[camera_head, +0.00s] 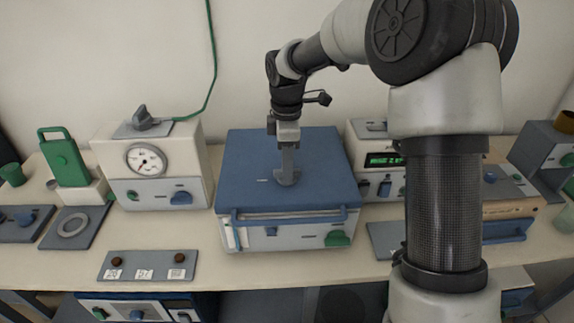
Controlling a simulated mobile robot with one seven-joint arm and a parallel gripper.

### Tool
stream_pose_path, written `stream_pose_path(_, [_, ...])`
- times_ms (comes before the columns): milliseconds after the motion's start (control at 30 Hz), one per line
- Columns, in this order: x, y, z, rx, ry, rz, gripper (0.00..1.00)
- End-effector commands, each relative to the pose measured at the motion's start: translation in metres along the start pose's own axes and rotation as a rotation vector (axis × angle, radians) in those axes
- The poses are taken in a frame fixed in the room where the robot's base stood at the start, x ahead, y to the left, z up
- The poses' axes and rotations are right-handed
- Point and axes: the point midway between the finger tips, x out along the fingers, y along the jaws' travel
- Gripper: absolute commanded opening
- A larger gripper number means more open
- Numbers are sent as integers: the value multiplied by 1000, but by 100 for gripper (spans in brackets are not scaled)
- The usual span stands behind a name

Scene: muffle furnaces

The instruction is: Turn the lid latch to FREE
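A box-shaped furnace (290,237) with a flat blue lid (243,155) stands at the middle of the bench. A blue bar handle (290,217) runs along its upper front edge, and a green knob (338,239) is at its front right. I cannot tell for sure which part is the lid latch. A small pale mark (262,181) lies on the lid just left of my gripper. My gripper (287,179) points down at the middle of the lid. Its fingers are small here and overlap, so I cannot tell whether they are open, touch the lid or hold anything.
A cream unit with a round gauge (146,160) stands left, with a green cable (212,60) behind. A grey plate with brown knobs (148,265) lies at front left. A unit with a green display (384,160) stands right, partly behind my arm. A green handled object (64,160) stands far left.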

Motion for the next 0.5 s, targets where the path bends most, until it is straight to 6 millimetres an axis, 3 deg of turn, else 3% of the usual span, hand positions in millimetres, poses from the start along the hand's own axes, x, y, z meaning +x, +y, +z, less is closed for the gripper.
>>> stream_pose_path(167, [0,0,0,0,0,0,29])
stream_pose_path(333, [0,0,0,0,0,0,0])
stream_pose_path(500, [0,0,0,1,0,0,0])
